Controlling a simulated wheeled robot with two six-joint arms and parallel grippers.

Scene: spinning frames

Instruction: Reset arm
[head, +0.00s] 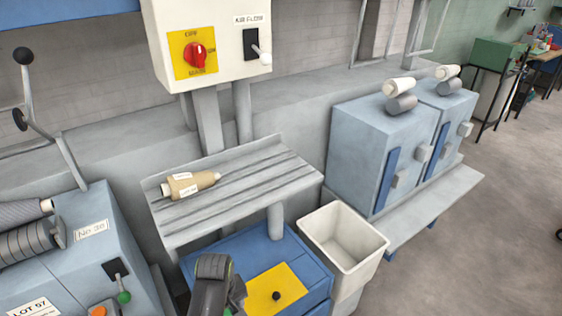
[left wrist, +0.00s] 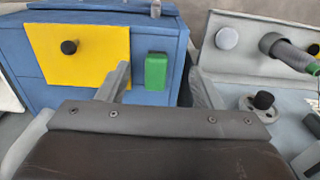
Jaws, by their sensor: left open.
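My left gripper (left wrist: 163,86) is open and empty in the left wrist view, its two grey fingers spread apart in front of a blue cabinet. A dark link of my arm stands at the bottom of the head view; its fingertips are not clear there. A grey lever arm (head: 34,95) with black ball knobs rises at the left of the head view, well apart from my arm. I cannot tell if it is the arm the task names. My right gripper is not in view.
The blue cabinet (left wrist: 25,55) carries a yellow plate (left wrist: 85,70) with a black knob and a green block (left wrist: 156,71). A grey slotted shelf (head: 240,195) holds a labelled bobbin (head: 189,185). A white bin (head: 370,240) looks empty. A control box (head: 220,12) has a red switch.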

